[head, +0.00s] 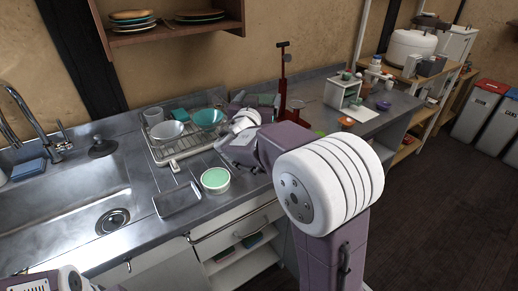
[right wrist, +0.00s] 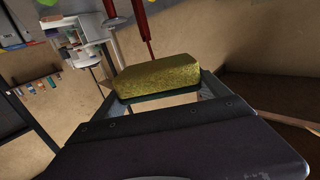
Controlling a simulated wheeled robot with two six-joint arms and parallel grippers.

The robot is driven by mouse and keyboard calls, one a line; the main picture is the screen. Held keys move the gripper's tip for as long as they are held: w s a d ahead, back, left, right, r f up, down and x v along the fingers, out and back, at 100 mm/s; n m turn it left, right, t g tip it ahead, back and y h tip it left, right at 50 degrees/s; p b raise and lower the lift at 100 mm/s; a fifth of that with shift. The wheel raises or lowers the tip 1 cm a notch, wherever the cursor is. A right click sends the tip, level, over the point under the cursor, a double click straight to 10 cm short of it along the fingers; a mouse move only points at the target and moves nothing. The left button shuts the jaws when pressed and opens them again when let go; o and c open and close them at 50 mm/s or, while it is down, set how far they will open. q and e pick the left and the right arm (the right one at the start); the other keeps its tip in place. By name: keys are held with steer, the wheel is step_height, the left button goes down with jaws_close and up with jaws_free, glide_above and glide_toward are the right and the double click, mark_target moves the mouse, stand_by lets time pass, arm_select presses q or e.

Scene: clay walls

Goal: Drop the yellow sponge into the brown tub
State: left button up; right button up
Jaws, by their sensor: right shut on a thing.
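The yellow sponge (right wrist: 158,77) is a rough block between the fingertips of my right gripper (right wrist: 158,92), in the right wrist view. The gripper is shut on it and holds it clear of any surface. In the head view my right arm reaches over the counter near the dish rack, and its links hide the sponge. I cannot make out a brown tub in either view; my right arm covers part of the counter. Only part of my left arm shows at the lower left edge of the head view, without its gripper.
A dish rack (head: 188,148) with bowls stands beside the sink (head: 62,207). A white tub with a green top (head: 215,180) is near the counter's front. A red stand (head: 282,75) rises behind my right arm. A small white shelf (head: 342,92) stands farther right.

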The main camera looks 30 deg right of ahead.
step_height(320, 180, down, 6)
steer(key=b, duration=0.2)
steer(key=shift+a, duration=0.25)
steer(key=shift+w, duration=0.1)
steer(key=o, duration=1.1)
steer(key=shift+o, duration=0.2)
steer(key=b+v, duration=0.1)
steer(key=v, duration=0.8)
steer(key=shift+f, duration=0.1)
